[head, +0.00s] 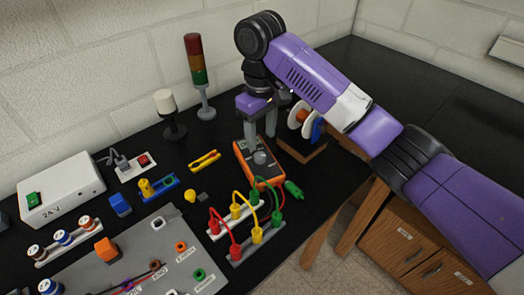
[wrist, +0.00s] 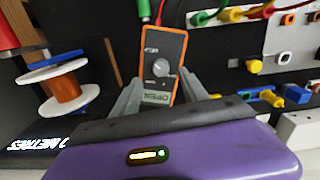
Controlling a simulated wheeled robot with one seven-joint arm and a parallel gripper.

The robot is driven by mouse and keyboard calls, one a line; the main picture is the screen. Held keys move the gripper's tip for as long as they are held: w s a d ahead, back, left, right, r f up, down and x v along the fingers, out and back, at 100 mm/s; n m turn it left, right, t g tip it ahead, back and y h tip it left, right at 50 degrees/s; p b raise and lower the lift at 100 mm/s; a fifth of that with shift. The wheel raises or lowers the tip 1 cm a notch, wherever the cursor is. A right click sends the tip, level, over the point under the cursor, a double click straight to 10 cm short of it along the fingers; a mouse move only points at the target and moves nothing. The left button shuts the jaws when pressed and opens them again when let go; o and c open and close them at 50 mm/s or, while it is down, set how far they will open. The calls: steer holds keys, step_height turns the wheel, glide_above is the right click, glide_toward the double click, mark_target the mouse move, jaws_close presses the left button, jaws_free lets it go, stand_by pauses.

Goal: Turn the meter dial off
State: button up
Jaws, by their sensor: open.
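The orange and grey meter (head: 258,165) lies on the black bench near its right part in the head view. Its grey round dial (head: 260,157) sits on its face; the dial also shows in the wrist view (wrist: 160,67), with the meter body (wrist: 164,48) around it. The dial's setting is too small to read. My gripper (head: 260,136) points down over the meter's far end. In the wrist view its two grey fingers (wrist: 160,88) are spread apart, one on each side of the meter's near end, with nothing held. Contact with the meter cannot be told.
A wire spool (wrist: 62,85) on a stand is close beside the meter. Terminal blocks with looped leads (head: 243,215) stand in front. A signal tower (head: 198,75) stands behind.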

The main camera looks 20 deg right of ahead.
mark_target(261, 155)
step_height(261, 155, down, 4)
steer(key=shift+f+b, duration=0.25)
steer(key=shift+b, duration=0.25)
steer(key=shift+f, duration=1.1)
jaws_close()
